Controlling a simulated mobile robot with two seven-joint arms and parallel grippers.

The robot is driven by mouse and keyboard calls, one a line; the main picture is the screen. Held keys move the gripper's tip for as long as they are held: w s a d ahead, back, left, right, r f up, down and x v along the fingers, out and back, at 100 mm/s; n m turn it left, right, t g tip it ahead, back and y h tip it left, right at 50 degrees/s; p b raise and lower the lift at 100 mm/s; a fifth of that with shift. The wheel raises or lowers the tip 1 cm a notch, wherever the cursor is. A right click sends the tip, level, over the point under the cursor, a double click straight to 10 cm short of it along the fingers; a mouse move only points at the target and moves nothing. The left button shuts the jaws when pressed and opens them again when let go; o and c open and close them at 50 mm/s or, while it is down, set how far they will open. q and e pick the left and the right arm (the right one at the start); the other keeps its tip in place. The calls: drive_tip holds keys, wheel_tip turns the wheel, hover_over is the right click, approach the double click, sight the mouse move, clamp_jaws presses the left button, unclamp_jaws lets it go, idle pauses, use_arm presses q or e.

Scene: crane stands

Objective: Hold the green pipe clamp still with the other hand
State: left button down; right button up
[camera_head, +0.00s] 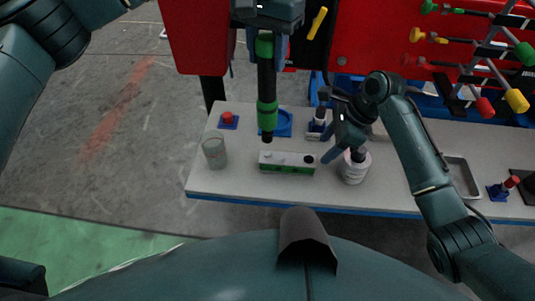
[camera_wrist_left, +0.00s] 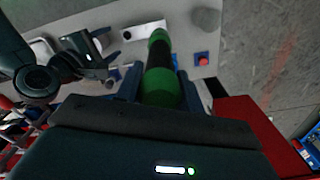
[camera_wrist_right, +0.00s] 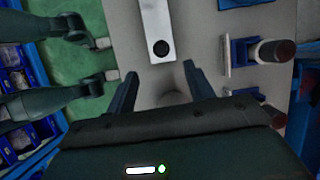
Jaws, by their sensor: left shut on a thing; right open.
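My left gripper (camera_head: 265,28) is shut on the green pipe clamp (camera_head: 266,88), a black pipe with green parts. It hangs upright over the bench, its lower end near the left end of a white and green block (camera_head: 287,168). In the left wrist view the clamp (camera_wrist_left: 160,72) sits between the fingers. My right gripper (camera_head: 340,140) is open over the bench, right of the clamp and apart from it. In the right wrist view nothing is held between its fingers (camera_wrist_right: 162,88), and the block (camera_wrist_right: 156,28) with a dark round hole lies ahead.
A clear glass (camera_head: 214,152) and a red-topped blue holder (camera_head: 228,120) stand on the bench's left. A white pot (camera_head: 354,170) stands below my right gripper. A metal tray (camera_head: 461,176) is farther right. A rack of coloured-handled clamps (camera_head: 490,55) is upper right.

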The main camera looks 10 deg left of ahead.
sight(314, 161)
drive_tip(key=shift+d+x, duration=0.15)
drive_tip(key=shift+x, duration=2)
drive_tip(key=shift+d+x, duration=0.1)
drive_tip(key=shift+x, duration=2.05)
drive_tip(key=shift+w+f, duration=0.1)
drive_tip(key=shift+w, duration=0.1)
drive_tip(key=shift+c, duration=0.5)
drive_tip(key=c, duration=0.9)
